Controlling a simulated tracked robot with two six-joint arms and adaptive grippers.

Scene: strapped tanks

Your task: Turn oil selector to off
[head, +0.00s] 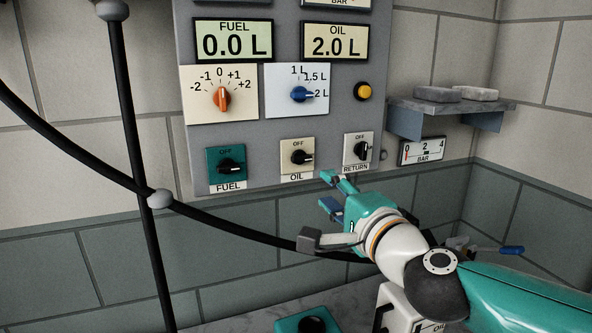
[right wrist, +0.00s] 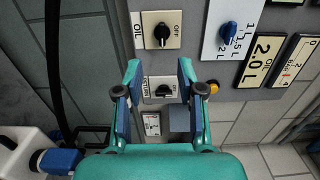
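The oil selector (head: 297,157) is a black knob on a cream plate low on the grey panel. OFF is printed above it and OIL below; the knob's pointer lies toward the right, not at OFF. It also shows in the right wrist view (right wrist: 162,34), turned sideways, beyond the fingertips. My right gripper (head: 329,190) is open and empty, below and right of the oil selector, near the return selector (head: 361,150). In the right wrist view, the return selector shows between the fingers (right wrist: 160,72). My left gripper is not in view.
The teal fuel selector (head: 226,166) is left of the oil selector. Above are an orange knob (head: 221,98), a blue knob (head: 301,94) and an oil display (head: 334,41) reading 2.0 L. A black hose (head: 240,230) hangs below the panel. A shelf (head: 440,108) juts out at right.

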